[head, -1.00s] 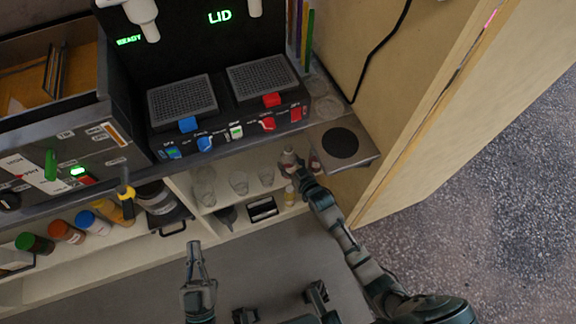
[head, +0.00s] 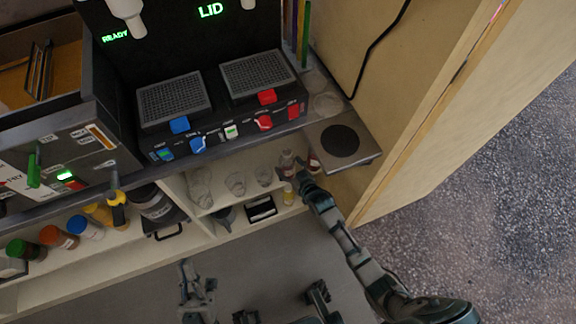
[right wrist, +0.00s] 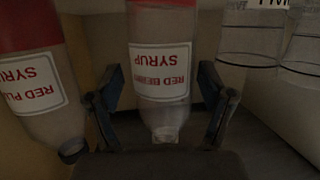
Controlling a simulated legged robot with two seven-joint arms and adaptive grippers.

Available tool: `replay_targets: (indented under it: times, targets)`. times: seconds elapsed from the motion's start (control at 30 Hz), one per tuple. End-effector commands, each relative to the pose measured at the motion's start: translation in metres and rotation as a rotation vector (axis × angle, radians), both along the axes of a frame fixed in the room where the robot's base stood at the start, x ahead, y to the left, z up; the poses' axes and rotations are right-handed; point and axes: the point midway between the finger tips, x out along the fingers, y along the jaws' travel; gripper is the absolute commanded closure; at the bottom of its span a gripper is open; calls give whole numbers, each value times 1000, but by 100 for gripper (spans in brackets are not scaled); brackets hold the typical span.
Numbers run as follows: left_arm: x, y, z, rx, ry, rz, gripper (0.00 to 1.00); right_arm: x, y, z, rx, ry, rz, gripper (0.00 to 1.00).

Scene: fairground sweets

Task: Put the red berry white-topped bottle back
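The red berry syrup bottle (right wrist: 160,85) has red contents or band, a clear lower part and a white top. It appears upside down in the right wrist view, between the fingers of my right gripper (right wrist: 162,90). The fingers flank it with narrow gaps, so the gripper looks open around it. In the head view the bottle (head: 287,160) stands on the shelf under the counter, just beyond my right gripper (head: 298,182). A similar bottle with a dark top, labelled "RED PL…" (right wrist: 38,85), is beside it. My left gripper (head: 190,275) is low over the floor, empty; its finger spread is unclear.
Clear glasses (head: 235,183) stand left of the bottle on the shelf; clear vessels also show in the right wrist view (right wrist: 250,40). The counter edge and a metal plate (head: 340,142) overhang. A wooden panel (head: 420,125) borders the right.

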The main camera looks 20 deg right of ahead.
Motion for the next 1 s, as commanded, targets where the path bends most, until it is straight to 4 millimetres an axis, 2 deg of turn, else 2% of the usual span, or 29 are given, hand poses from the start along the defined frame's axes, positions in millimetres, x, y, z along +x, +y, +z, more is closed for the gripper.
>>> replay_targets:
  times: [0.33, 0.47, 0.57, 0.73, 1.0]
  targets:
    - [1, 0, 1, 1, 4, 0, 100, 0, 1, 4, -2, -1, 1, 16]
    - [8, -1, -4, 27, 82, -2, 100, -11, -1, 9, -3, -3, 0, 16]
    - [18, -5, -11, 62, 179, -5, 100, -27, -4, 15, -2, -3, 1, 16]
    - [35, -7, -35, 131, 386, -8, 100, -59, -10, 26, -1, -3, 1, 16]
    - [45, -6, -71, 208, 639, -11, 100, -102, -18, 35, -2, -2, 0, 16]
